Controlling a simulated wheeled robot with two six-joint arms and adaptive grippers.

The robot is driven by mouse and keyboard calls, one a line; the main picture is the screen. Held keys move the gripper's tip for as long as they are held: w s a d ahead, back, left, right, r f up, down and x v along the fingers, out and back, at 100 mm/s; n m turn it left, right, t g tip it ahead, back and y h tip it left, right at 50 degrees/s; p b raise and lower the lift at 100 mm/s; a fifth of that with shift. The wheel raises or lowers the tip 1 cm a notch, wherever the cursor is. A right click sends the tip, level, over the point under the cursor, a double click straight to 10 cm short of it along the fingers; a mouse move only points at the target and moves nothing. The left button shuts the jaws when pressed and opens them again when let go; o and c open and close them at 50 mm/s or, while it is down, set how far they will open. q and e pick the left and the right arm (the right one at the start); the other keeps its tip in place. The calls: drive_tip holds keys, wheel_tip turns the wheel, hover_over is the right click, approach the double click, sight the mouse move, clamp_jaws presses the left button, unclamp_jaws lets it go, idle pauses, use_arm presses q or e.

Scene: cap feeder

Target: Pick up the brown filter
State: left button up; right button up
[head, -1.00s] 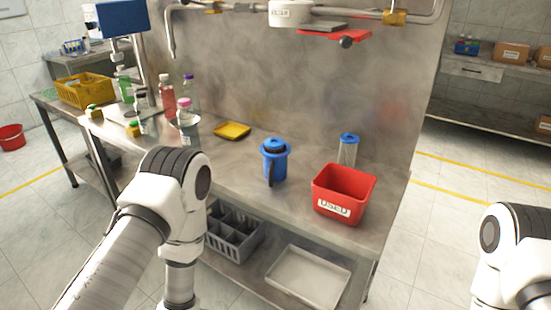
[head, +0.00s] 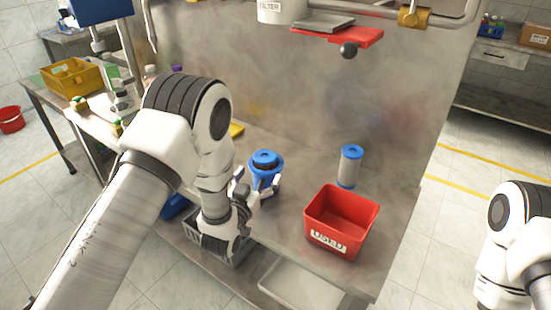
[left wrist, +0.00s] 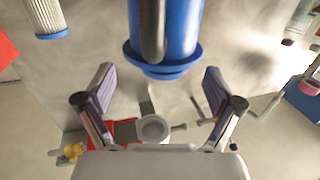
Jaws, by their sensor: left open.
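A filter cartridge (head: 348,168) with blue end caps stands upright on the bench behind the red bin. Its body looks grey to beige, not clearly brown. Part of it shows at the top left of the left wrist view (left wrist: 47,14). A blue canister (head: 264,162) with a dark handle stands left of it on the bench. My left gripper (head: 258,190) is open in front of the canister. In the left wrist view its fingers (left wrist: 158,78) spread on either side below the canister's blue flange (left wrist: 163,62), with nothing between them. My right gripper is out of view.
A red bin (head: 322,240) labelled USED stands at the bench's front right. A white holder labelled FILTER (head: 278,10) and a red plate (head: 345,37) with a ball knob hang above. A grey divided crate and a pale tray (head: 300,283) lie on the lower shelf.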

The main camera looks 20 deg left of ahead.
sight(260, 163)
use_arm(q)
drive_tip(key=shift+w+a+r+p, duration=0.2)
drive_tip(key=shift+w+r+p, duration=0.5)
drive_tip(key=shift+w+r, duration=0.4)
drive_tip(key=w, duration=0.2)
drive_tip(key=w+f, duration=0.1)
drive_tip(key=w, duration=0.1)
drive_tip(key=shift+d+f, duration=0.1)
drive_tip(key=shift+d, duration=0.05)
drive_tip(key=shift+s, duration=0.2)
drive_tip(key=shift+c, duration=0.6)
drive_tip(key=shift+w, duration=0.1)
drive_tip(key=c, duration=1.5)
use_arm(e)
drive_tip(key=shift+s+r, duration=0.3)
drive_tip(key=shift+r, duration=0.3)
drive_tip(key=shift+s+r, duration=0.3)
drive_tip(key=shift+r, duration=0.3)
